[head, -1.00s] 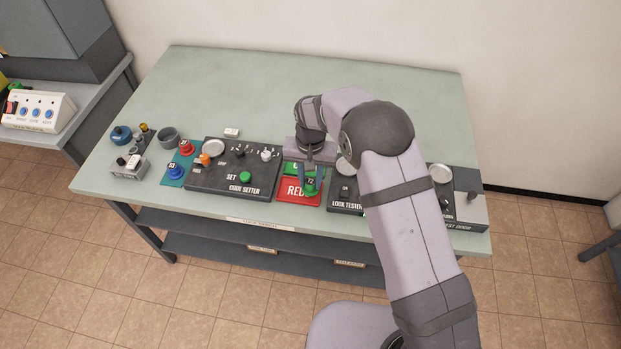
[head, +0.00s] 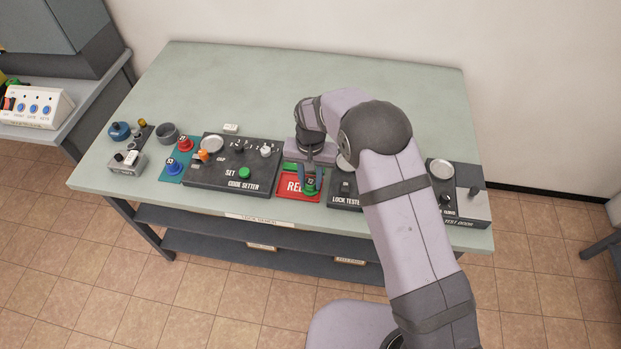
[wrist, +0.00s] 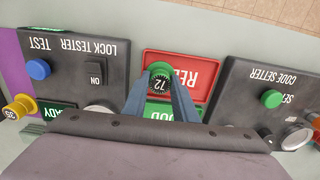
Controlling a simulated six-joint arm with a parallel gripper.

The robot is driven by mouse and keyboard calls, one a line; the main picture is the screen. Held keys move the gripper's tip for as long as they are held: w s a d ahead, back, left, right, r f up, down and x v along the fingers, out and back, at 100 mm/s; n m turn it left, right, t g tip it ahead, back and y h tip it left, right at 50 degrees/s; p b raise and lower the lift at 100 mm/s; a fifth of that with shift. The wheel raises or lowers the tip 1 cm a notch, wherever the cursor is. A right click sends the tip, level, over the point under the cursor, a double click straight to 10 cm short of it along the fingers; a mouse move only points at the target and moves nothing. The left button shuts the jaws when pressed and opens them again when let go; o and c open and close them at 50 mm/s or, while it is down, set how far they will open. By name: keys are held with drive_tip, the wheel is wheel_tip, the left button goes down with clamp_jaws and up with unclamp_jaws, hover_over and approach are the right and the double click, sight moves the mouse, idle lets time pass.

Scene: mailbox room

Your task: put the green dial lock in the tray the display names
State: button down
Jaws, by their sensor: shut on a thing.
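My gripper (head: 311,182) is shut on the green dial lock (wrist: 160,72), whose dark dial reads 72. In the wrist view the lock is between the fingertips, over the red tray (wrist: 205,88). I cannot tell whether it touches the tray floor. The red tray (head: 287,195) has a label starting "RE"; the rest is covered. A green tray (wrist: 155,113) with a label ending "OOD" adjoins it, partly hidden by my gripper. A green display panel (wrist: 54,113) by the lock tester shows letters ending "ADY", partly cut off.
The code setter (head: 228,180) and the lock tester (head: 343,201) flank the trays closely. Red (head: 185,145) and blue (head: 174,167) locks stand on a teal mat at left. A yellow lock (wrist: 19,107) stands beyond the tester. The table's back is clear.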

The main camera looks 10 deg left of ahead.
drive_tip(key=c, duration=1.1)
unclamp_jaws()
drive_tip(key=shift+r, duration=0.1)
drive_tip(key=shift+r+p, duration=2.15)
drive_tip(key=shift+r, duration=0.75)
